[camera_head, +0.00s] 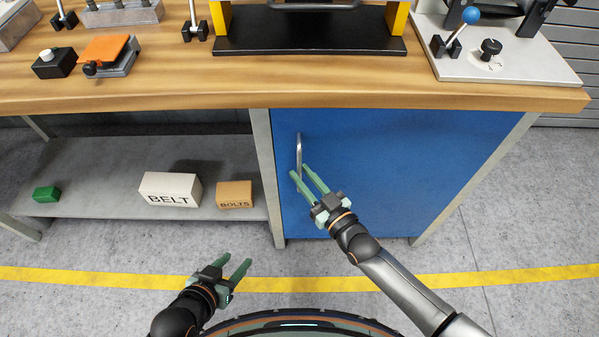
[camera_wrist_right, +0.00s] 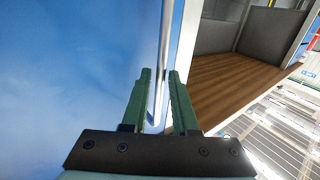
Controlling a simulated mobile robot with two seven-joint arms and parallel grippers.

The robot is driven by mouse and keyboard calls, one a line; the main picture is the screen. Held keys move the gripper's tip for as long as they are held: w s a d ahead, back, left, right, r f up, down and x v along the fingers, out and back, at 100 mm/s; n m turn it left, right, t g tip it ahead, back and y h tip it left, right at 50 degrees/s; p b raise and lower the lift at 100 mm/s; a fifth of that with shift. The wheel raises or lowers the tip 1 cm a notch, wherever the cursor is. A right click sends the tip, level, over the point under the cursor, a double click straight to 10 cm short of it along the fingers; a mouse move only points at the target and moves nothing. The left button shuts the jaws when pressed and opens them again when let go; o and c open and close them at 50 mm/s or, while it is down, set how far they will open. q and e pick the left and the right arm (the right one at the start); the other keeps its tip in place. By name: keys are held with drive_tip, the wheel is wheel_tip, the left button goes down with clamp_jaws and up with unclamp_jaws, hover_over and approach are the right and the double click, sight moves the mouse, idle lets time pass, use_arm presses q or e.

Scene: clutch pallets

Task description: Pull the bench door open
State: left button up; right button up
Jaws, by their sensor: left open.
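The blue bench door (camera_head: 400,165) is under the right half of the bench and looks shut, flush with its frame. Its metal bar handle (camera_head: 299,150) stands upright near the door's left edge. My right gripper (camera_head: 301,172) is at the lower end of the handle, fingers apart. In the right wrist view the handle (camera_wrist_right: 164,60) runs between the two green fingers (camera_wrist_right: 159,80), with a gap visible; whether either finger touches it I cannot tell. My left gripper (camera_head: 238,267) is open and empty, low in front of the bench, away from the door.
The wooden bench top (camera_head: 150,92) overhangs the door. Left of the door, an open grey shelf (camera_head: 100,165) holds a BELT box (camera_head: 170,189), a BOLTS box (camera_head: 235,194) and a green block (camera_head: 46,194). The floor in front, with a yellow line (camera_head: 100,277), is clear.

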drive_tip(key=shift+x, duration=0.95)
drive_tip(key=shift+c, duration=0.2)
drive_tip(key=shift+s, duration=0.1)
clamp_jaws()
idle(0.5)
